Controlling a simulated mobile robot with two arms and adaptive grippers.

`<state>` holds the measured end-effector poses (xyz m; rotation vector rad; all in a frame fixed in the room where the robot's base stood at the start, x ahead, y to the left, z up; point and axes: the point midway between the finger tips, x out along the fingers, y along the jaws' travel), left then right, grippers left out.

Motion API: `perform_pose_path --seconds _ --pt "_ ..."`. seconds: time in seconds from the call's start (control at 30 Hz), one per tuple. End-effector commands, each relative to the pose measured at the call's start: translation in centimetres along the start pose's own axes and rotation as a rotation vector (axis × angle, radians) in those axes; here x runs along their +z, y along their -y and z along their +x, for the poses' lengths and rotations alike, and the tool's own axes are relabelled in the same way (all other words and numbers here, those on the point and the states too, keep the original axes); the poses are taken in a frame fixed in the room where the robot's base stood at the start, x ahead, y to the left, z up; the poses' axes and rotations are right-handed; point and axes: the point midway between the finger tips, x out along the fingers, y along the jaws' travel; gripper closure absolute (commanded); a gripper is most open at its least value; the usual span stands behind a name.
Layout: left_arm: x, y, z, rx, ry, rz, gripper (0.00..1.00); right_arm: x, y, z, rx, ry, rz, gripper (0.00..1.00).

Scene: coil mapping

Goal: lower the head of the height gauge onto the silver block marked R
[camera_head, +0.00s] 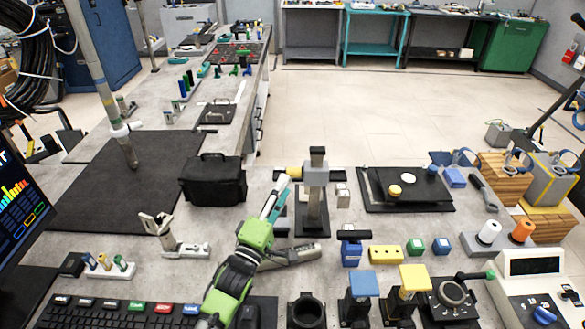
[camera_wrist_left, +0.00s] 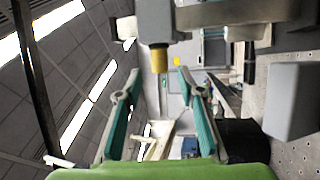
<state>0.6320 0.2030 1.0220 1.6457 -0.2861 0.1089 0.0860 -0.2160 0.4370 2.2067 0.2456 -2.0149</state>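The height gauge (camera_head: 317,206) stands upright on its dark base in the middle of the bench. Its grey head (camera_head: 315,174) sits high on the column, with a yellow knob (camera_head: 294,172) sticking out on the left. Small silver blocks (camera_head: 342,196) are just right of the gauge; no R is readable. My left gripper (camera_head: 276,197) reaches up from the front, just below and left of the knob. In the left wrist view, my left gripper (camera_wrist_left: 158,80) is open, and the yellow knob (camera_wrist_left: 160,60) is just beyond its fingertips, apart from them. My right gripper is not in view.
A black bag (camera_head: 213,180) stands left of the gauge. A black plate (camera_head: 405,188) with round pieces lies to the right. Blue, yellow and green blocks (camera_head: 386,254) stand in front right. The dark mat (camera_head: 130,190) on the left is mostly clear.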

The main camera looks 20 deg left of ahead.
Motion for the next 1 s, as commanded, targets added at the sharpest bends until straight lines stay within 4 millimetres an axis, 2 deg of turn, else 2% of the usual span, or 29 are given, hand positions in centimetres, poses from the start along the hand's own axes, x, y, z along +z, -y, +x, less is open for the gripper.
perform_pose_path --seconds 0.03,0.1,0.33,0.5,0.77,0.9,1.0 --pt "0.0 -0.4 1.3 0.002 0.000 0.000 0.65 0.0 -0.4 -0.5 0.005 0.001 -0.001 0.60" --pt "0.0 -0.3 2.6 0.001 0.000 -0.001 0.65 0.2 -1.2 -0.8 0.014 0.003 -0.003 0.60" --pt "0.0 -0.1 5.8 0.000 -0.001 -0.001 0.65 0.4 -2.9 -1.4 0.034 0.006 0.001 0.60" --pt "0.0 0.0 6.7 0.000 0.000 0.000 0.65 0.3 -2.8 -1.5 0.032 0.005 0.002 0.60" --pt "0.0 0.0 6.7 -0.001 0.000 0.000 0.65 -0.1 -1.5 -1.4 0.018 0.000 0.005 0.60" --pt "0.0 0.0 6.7 -0.001 0.000 0.000 0.98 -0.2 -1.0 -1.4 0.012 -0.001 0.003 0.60" --pt "0.0 0.0 6.7 -0.001 0.000 0.000 1.00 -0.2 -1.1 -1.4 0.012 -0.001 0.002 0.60"
